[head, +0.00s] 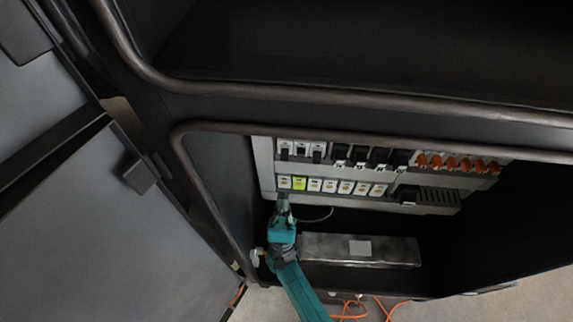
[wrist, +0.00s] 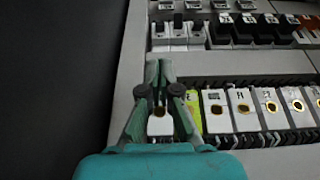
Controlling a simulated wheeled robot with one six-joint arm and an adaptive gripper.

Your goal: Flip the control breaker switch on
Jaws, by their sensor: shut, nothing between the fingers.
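A row of breakers sits at the top left of the panel inside the open cabinet. Three white breakers with dark toggles stand at its left end: the left one (head: 284,147), the middle one (head: 301,147) and the right one (head: 318,148). They also show in the wrist view, as left (wrist: 160,38), middle (wrist: 179,35) and right (wrist: 198,38). I cannot read which is the control breaker.
A lower row of white modules (head: 346,187) includes a yellow-green one (head: 299,183). Black breakers (head: 359,155) and orange ones (head: 451,164) continue right. The cabinet frame (head: 190,165) borders the opening at left. A metal box (head: 361,249) lies below.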

